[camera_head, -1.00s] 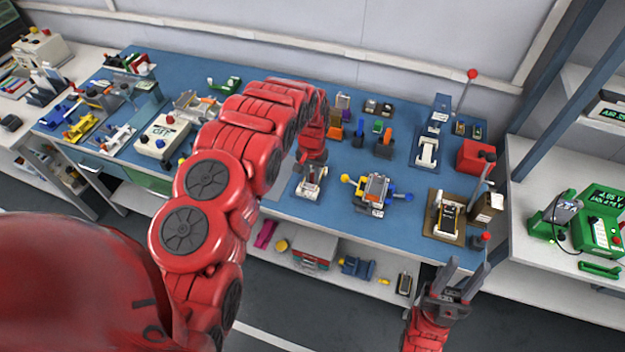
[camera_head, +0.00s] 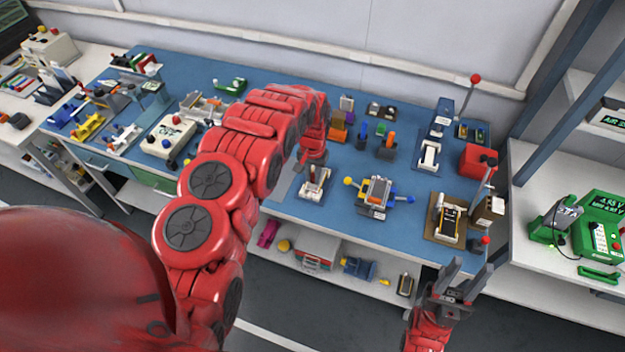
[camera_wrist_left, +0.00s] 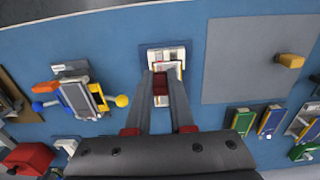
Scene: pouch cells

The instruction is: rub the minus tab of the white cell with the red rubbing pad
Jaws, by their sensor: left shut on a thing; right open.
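My left gripper (camera_wrist_left: 160,82) is shut on a small red block, the red rubbing pad (camera_wrist_left: 161,91), held between its fingertips. In the left wrist view the pad overlaps a white cell in a pale holder (camera_wrist_left: 150,54) on the blue bench. I cannot tell whether the pad touches a tab, and the tab marks are too small to read. In the head view the holder (camera_head: 314,184) sits just in front of my left wrist, whose fingertips are hard to make out. My right gripper (camera_head: 462,270) is open and empty in front of the bench's right edge.
A grey device with yellow and blue knobs (camera_head: 376,194) stands right of the holder. A brown-based fixture with a dark cell (camera_head: 448,222) and a red box (camera_head: 477,160) lie further right.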

